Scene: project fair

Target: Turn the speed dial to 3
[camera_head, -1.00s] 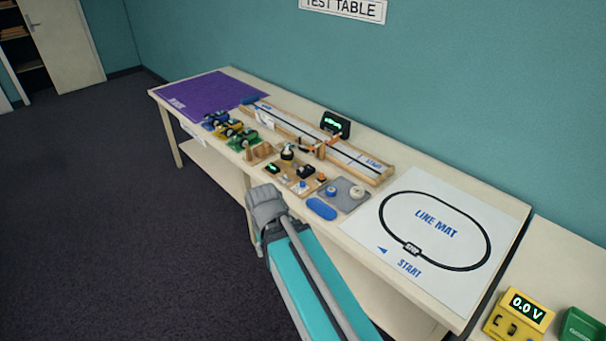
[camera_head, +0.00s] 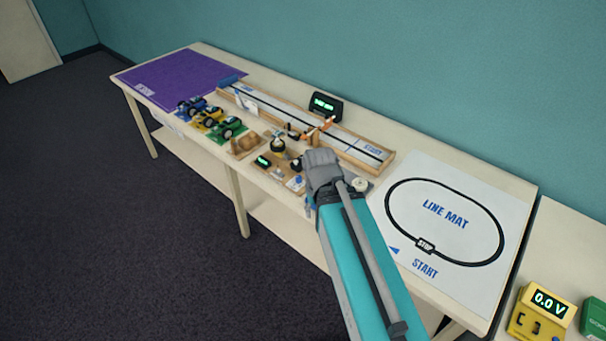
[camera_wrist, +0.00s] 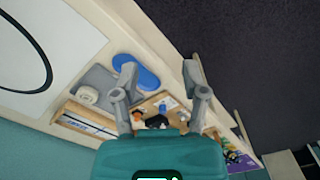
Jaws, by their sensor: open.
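A wooden control board (camera_head: 277,172) lies near the front edge of the table. It has a small green display (camera_head: 264,161), a black knob-like part (camera_head: 296,164) and a blue part (camera_head: 298,181). I cannot tell which part is the speed dial, and no number can be read. My arm's end covers the board's right side in the head view. In the wrist view the board (camera_wrist: 152,104) shows beyond and between the fingers, with a black part (camera_wrist: 156,121) on it. My gripper (camera_wrist: 159,70) is open and empty, apart from the board.
A grey plate with a white round piece (camera_head: 360,184) stands right of the board. Small cars (camera_head: 212,117) stand left, a wooden track (camera_head: 345,147) behind, and a line mat (camera_head: 440,228) at right.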

